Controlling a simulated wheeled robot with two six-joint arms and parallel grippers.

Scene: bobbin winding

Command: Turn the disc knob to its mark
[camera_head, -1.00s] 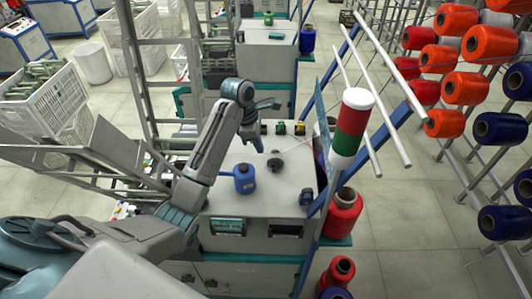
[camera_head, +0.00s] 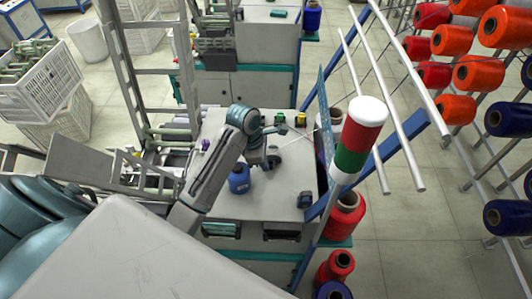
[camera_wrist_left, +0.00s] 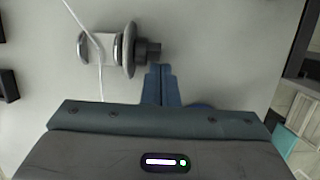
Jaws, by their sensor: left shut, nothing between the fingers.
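The disc knob (camera_head: 275,161) is a dark round piece on the grey machine top, partly hidden by my left gripper in the head view. In the left wrist view it lies on its side: two shiny discs (camera_wrist_left: 128,50), a pale middle with a white thread across it, and a short dark knurled end (camera_wrist_left: 150,49). My left gripper (camera_head: 268,163) is shut and empty. Its fingertips (camera_wrist_left: 160,72) are just below the knurled end in the wrist view; I cannot tell whether they touch. No mark is readable. My right gripper is not in view.
A red, white and green post (camera_head: 358,140) rises at the right edge.

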